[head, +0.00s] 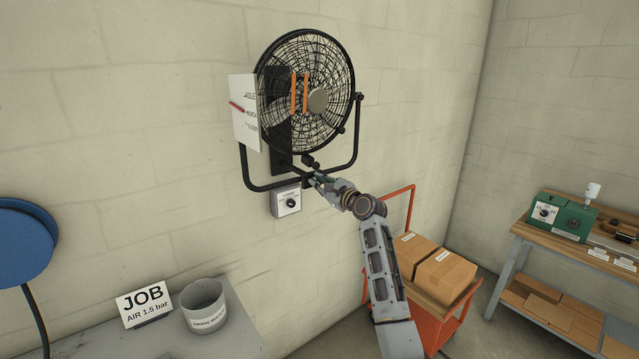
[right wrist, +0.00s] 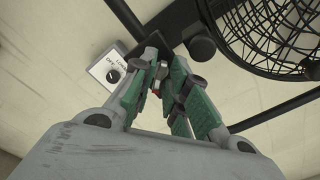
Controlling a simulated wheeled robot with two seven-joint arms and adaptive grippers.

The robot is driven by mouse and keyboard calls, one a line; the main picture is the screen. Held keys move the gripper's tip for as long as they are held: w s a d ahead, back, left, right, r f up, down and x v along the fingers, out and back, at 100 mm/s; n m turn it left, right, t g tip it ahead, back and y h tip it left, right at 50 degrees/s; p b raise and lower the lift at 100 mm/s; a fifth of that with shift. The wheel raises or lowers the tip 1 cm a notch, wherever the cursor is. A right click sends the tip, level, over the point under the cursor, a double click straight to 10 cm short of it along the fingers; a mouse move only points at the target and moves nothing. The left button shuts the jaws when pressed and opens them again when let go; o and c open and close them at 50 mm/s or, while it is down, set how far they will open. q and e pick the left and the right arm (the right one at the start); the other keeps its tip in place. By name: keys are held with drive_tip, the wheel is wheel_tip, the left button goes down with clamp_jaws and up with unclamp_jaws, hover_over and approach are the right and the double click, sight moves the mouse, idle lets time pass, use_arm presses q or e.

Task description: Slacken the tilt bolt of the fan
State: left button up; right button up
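The black caged fan (head: 305,90) hangs on the wall in a black tube yoke (head: 352,150). A white angle card (head: 244,120) with a red pointer (head: 237,106) stands at its left. My right gripper (head: 318,178) is at the middle of the yoke's lower bar, below the fan. In the right wrist view, its green-padded fingers (right wrist: 164,66) reach up on both sides of a small dark part with a red spot (right wrist: 155,88). I cannot tell whether they grip it, or whether it is the tilt bolt. A dark round knob (right wrist: 202,47) is beside the fingers. My left gripper is out of view.
A switch box (head: 287,202) is on the wall just below the yoke. An orange cart with cartons (head: 444,275) stands right of my arm. A JOB sign (head: 145,303) and grey bin (head: 204,303) are on the front-left table. A workbench (head: 520,235) is at right.

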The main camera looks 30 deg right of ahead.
drive_tip(key=shift+w, duration=0.2)
clamp_jaws()
